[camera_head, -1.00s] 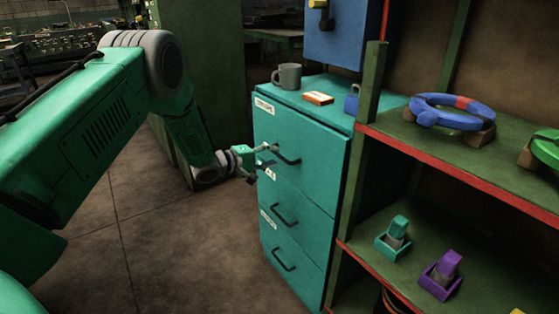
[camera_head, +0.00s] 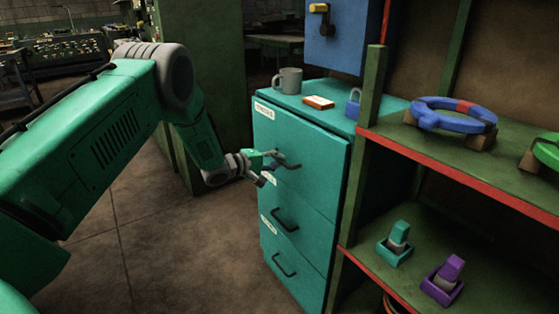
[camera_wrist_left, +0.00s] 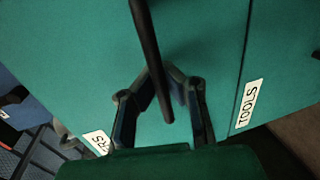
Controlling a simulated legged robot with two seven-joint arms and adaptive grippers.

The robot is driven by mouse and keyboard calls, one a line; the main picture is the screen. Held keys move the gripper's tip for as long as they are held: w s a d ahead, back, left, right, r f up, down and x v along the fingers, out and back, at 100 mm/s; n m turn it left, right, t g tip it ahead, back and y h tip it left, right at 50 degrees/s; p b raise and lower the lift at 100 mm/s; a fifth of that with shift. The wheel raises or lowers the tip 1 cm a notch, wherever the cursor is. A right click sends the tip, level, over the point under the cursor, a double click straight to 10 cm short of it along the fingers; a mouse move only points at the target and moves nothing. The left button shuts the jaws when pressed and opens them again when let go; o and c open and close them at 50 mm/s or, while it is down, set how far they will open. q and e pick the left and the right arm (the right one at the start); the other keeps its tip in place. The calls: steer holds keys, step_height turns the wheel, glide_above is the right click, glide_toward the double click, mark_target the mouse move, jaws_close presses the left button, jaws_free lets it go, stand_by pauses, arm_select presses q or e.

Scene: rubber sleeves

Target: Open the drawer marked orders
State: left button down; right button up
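The teal cabinet has three drawers with white labels and dark bar handles; all look shut. The top drawer (camera_head: 315,143) has a label too small to read in the head view. In the left wrist view, a partly cut label ending in "RS" (camera_wrist_left: 97,143) is on the drawer in front of the gripper, and a "TOOLS" label (camera_wrist_left: 249,103) is on the neighbouring drawer. My left gripper (camera_head: 274,167) is at the left end of the top handle (camera_head: 291,166). Its fingers (camera_wrist_left: 165,78) look open on either side of the handle bar (camera_wrist_left: 147,35). My right gripper is out of view.
A green shelf with red edges (camera_head: 450,173) is close on the right. The floor left of the cabinet is clear.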

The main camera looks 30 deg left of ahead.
arm_select(q)
steer(key=f+p+v, duration=0.2)
steer(key=p+v, duration=0.4)
steer(key=v, duration=0.7)
steer(key=s+f+p+v, duration=0.1)
steer(key=f+p+v, duration=0.2)
steer(key=v, duration=1)
steer(key=a+p, duration=0.1)
steer(key=p, duration=0.1)
steer(key=shift+f+p, duration=0.15)
steer(key=shift+p, duration=0.2)
steer(key=c, duration=1.6)
jaws_free()
steer(key=shift+a+f, duration=0.1)
steer(key=shift+f, duration=0.1)
steer(key=shift+s, duration=0.1)
